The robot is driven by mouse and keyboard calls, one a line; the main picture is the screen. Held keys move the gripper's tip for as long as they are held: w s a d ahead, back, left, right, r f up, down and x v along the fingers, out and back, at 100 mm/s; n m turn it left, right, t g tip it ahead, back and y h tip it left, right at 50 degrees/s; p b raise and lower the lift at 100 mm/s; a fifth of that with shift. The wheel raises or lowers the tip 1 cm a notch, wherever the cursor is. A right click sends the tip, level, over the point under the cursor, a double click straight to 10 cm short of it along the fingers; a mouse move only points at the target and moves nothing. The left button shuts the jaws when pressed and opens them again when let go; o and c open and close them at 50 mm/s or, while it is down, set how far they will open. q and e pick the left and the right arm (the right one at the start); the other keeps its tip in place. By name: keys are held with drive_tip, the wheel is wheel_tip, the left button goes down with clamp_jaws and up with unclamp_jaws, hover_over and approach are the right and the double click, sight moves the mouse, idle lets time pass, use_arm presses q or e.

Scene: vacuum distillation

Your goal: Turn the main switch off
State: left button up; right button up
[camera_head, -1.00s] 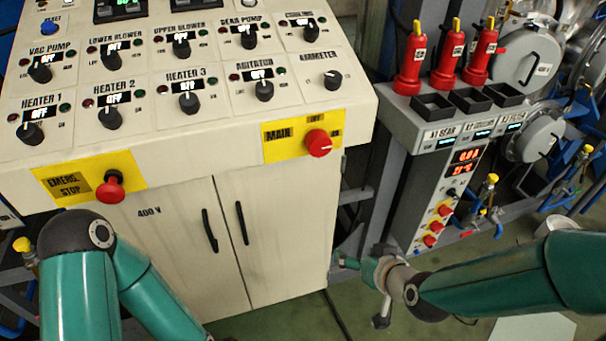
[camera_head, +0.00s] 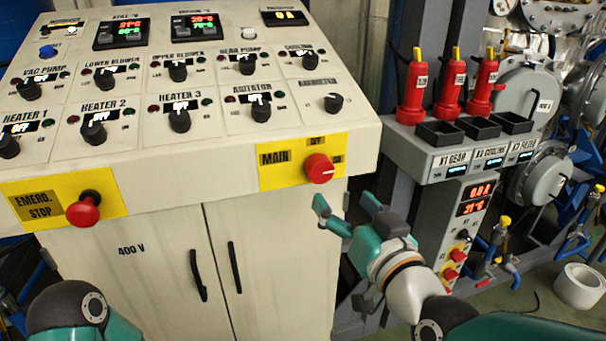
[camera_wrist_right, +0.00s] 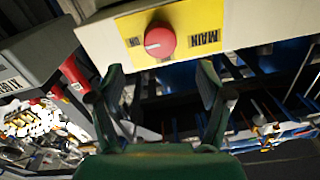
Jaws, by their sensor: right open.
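The main switch (camera_head: 319,168) is a red round knob on a yellow plate labelled MAIN (camera_head: 275,158), at the right end of the cabinet's front edge. My right gripper (camera_head: 343,207) is open and empty, below and slightly right of the knob, apart from it. In the right wrist view the red knob (camera_wrist_right: 160,41) shows beyond and above the gap between the two open fingers (camera_wrist_right: 156,88). The white mark on the knob points toward the ON label in that view. Only my left arm's joint shows at the lower left; the left gripper is out of view.
A red emergency stop button (camera_head: 83,209) sits on a yellow plate at the left. Black knobs cover the panel above. The cabinet doors below have black handles.

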sight(322, 175)
drive_tip(key=p+x, duration=0.1)
drive_tip(key=x, duration=0.8)
drive_tip(key=shift+w+a, duration=0.1)
drive_tip(key=shift+w, duration=0.15)
drive_tip(key=shift+c, duration=0.2)
